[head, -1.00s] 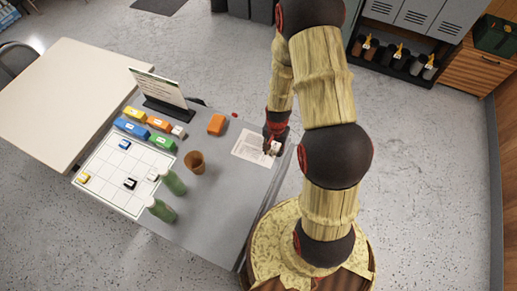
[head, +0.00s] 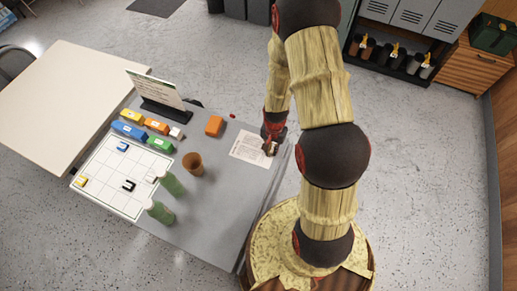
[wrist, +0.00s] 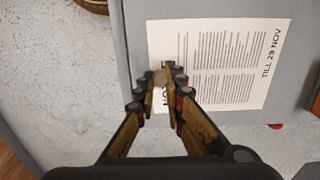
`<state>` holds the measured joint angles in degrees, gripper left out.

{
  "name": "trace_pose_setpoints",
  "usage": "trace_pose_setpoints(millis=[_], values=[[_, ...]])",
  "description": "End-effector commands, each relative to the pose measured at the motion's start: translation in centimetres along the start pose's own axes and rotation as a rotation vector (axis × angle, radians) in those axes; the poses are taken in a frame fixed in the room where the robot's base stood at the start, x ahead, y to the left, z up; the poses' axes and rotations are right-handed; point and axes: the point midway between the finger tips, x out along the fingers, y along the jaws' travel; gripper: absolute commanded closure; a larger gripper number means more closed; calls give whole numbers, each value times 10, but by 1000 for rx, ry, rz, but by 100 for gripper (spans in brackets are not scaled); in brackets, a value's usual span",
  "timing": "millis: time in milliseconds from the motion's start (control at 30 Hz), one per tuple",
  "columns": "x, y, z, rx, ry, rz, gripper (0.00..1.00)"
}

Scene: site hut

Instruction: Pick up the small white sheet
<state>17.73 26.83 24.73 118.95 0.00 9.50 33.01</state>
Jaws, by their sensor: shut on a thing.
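The white sheet (head: 250,146), printed with dark text, lies flat on the grey table. It also shows in the wrist view (wrist: 225,65), with "TILL 29 NOV" along its right side. My gripper (head: 270,150) is over the sheet's right end in the head view. The fingers hide some of the print there. I cannot tell whether the pale object touches the sheet.
A white grid board (head: 108,195) and a sign stand (head: 160,95) are farther left. Bare table lies below the sheet.

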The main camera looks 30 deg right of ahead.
Motion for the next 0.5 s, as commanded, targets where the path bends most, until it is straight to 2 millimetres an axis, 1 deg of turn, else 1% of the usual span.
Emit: trace_pose_setpoints(millis=[167,267,367,467,500], values=[[-2,0,0,0,0,0,100],[-6,0,0,0,1,-1,100],[-16,-1,-1,0,3,-2,100],[-34,-1,-1,0,4,-3,100],[-40,2,3,0,2,-2,100]])
